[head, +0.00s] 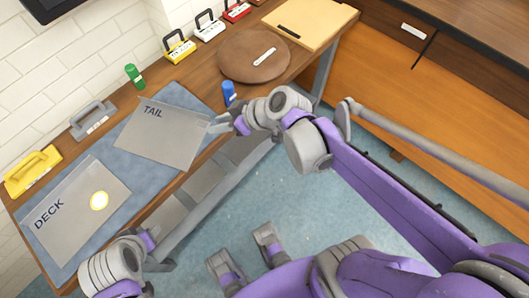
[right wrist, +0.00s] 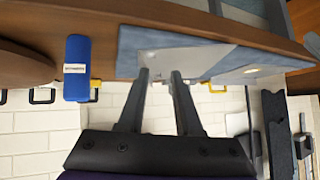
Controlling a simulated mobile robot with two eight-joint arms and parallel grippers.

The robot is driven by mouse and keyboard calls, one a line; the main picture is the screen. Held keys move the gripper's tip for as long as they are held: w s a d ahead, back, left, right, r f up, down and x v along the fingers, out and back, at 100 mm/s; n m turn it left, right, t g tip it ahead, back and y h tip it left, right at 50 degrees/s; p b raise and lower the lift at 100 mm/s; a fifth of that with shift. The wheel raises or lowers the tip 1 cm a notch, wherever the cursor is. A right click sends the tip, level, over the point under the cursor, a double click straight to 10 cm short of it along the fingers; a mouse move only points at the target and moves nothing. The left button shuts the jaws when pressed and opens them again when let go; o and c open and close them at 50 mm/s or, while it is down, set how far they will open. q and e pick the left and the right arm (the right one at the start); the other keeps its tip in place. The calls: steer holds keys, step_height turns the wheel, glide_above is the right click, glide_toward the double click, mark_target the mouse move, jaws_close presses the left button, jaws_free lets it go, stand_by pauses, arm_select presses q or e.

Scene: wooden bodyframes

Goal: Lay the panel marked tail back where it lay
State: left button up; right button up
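The grey panel marked TAIL (head: 160,138) lies at the right part of the blue mat (head: 178,95), near the table's front edge. In the right wrist view the panel (right wrist: 190,58) shows as a pale sheet just beyond the fingertips. My right gripper (head: 218,124) is at the panel's right edge. Its two fingers (right wrist: 161,74) stand apart with a clear gap and nothing visibly clamped between them. Whether the fingertips touch the panel I cannot tell. My left gripper (head: 160,264) is low at the left, in front of the table; its fingers are unclear.
A blue cylinder (head: 229,93) stands close to my right gripper. A green cylinder (head: 134,76), handled blocks, a round brown board (head: 240,64) and a tan board (head: 318,20) are farther back.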

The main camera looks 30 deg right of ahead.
steer(key=s+d+f+m+g+h, duration=0.1)
steer(key=s+d+f+m+h, duration=0.2)
steer(key=s, duration=0.4)
steer(key=s+d+f+m+g+h, duration=0.1)
steer(key=s+d+f+m+h, duration=0.2)
steer(key=s, duration=0.4)
steer(key=shift+s+d+f+g+h, duration=0.25)
steer(key=shift+d+f+g+h, duration=0.1)
steer(key=shift+d+g, duration=0.1)
steer(key=shift+r, duration=0.1)
step_height(320, 180, up, 10)
steer(key=w+p, duration=0.1)
steer(key=p, duration=0.8)
steer(key=shift+w+t, duration=0.25)
steer(key=shift+t, duration=0.1)
